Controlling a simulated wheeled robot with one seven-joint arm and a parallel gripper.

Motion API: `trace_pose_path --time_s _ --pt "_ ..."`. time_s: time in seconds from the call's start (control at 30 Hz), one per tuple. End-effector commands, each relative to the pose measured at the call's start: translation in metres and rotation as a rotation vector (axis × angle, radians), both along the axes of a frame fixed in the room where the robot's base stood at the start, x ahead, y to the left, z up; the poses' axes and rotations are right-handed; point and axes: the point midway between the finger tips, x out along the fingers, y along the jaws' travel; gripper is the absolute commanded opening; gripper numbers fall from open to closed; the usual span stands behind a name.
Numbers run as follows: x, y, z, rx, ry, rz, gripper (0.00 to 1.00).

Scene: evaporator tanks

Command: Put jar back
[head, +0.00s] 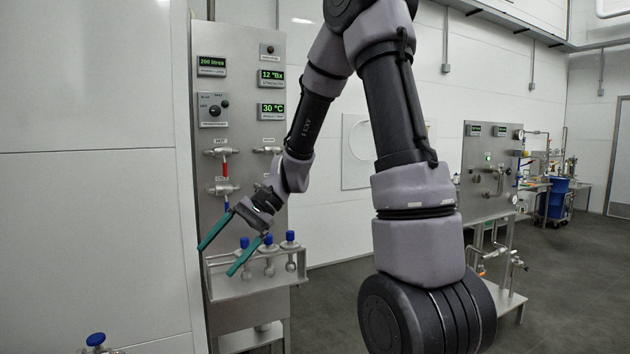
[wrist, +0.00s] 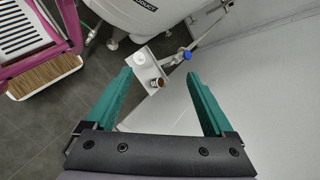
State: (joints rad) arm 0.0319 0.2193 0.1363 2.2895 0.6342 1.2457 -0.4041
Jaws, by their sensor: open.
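My gripper (head: 217,260) is open, its two teal fingers pointing down and to the left in front of the steel panel in the head view. A jar with a blue cap (head: 96,340) shows at the bottom left of the head view, mostly cut off by the frame edge. Several blue-capped jars (head: 290,254) stand in a steel rack (head: 250,287) on the panel, one finger overlapping the rack in the picture. Whether the gripper touches the rack cannot be told.
The steel panel (head: 237,140) carries displays, a knob and valves. In the wrist view a small shelf (wrist: 137,70) holds a white item and a small brown-topped container (wrist: 158,81), near a tank (wrist: 135,15). A pink-framed unit (wrist: 74,25) stands left. A second panel (head: 487,170) stands right.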

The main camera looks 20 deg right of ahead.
Motion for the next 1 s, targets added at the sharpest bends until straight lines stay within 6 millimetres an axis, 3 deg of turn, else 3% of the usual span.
trace_pose_path --time_s 0.1,0.6,0.8,1.0 --pt "-0.017 -0.026 0.032 -0.120 -0.142 0.020 0.87" --pt "-0.087 -0.138 0.135 -0.571 -0.715 -0.066 0.87" --pt "-0.102 -0.159 0.154 -0.648 -0.832 -0.109 0.87" --pt "-0.105 -0.163 0.157 -0.662 -0.851 -0.117 0.87"
